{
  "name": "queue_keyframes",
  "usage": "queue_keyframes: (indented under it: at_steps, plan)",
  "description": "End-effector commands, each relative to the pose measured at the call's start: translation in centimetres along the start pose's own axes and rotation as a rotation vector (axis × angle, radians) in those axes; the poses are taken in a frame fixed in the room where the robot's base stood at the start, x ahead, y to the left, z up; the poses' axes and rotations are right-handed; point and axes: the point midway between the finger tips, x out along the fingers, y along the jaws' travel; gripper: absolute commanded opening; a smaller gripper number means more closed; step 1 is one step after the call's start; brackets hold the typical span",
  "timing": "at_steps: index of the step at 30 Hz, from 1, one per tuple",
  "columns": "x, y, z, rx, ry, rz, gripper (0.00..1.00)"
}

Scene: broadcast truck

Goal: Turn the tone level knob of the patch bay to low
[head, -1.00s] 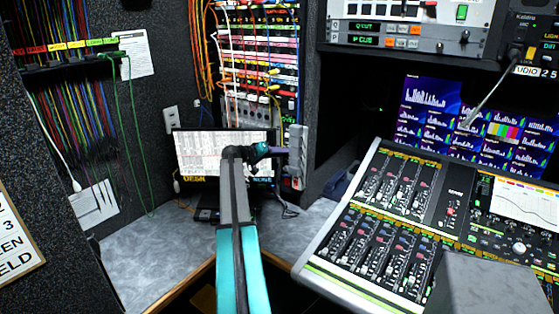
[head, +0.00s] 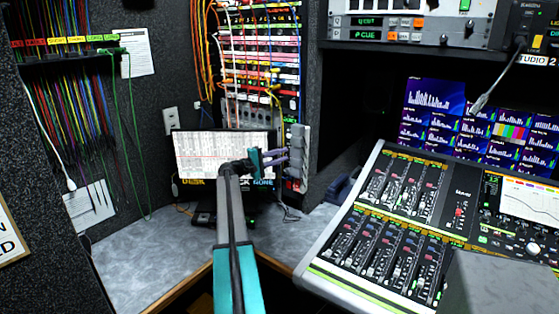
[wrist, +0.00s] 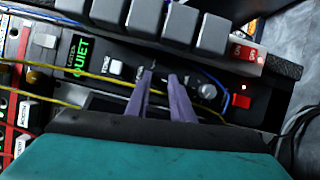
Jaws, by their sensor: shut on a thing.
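The patch bay (head: 262,60) is the cabled rack at the back, left of centre in the head view. My gripper (head: 288,155) reaches right from the arm's end to the narrow grey unit at the rack's lower right. In the wrist view its two purple fingers (wrist: 162,78) point at a dark panel, close together with a narrow gap. They are shut on a small control, taken as the tone level knob; the fingers mostly hide it and its label cannot be read. A green display (wrist: 79,55) left of the fingers reads "QUIET".
A silver round knob (wrist: 207,91) and a red button (wrist: 241,101) sit right of the fingers. A white button (wrist: 115,67) is on the left. Grey keys (wrist: 180,24) stand above, close to the fingertips. Yellow cables (wrist: 65,69) cross the panel. A mixing console (head: 400,230) fills the right.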

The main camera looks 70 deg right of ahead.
Motion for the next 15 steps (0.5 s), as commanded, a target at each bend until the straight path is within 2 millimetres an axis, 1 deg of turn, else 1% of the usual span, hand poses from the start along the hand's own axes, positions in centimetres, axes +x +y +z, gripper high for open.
queue_keyframes:
  at_steps: [1, 6, 15]
  plan:
    - [0.07, 0.12, -0.28, -0.026, 0.008, 0.017, 0.00]
    - [0.11, 0.17, -0.24, -0.098, 0.008, 0.048, 0.00]
    - [0.16, 0.30, -0.21, -0.141, 0.007, 0.066, 0.00]
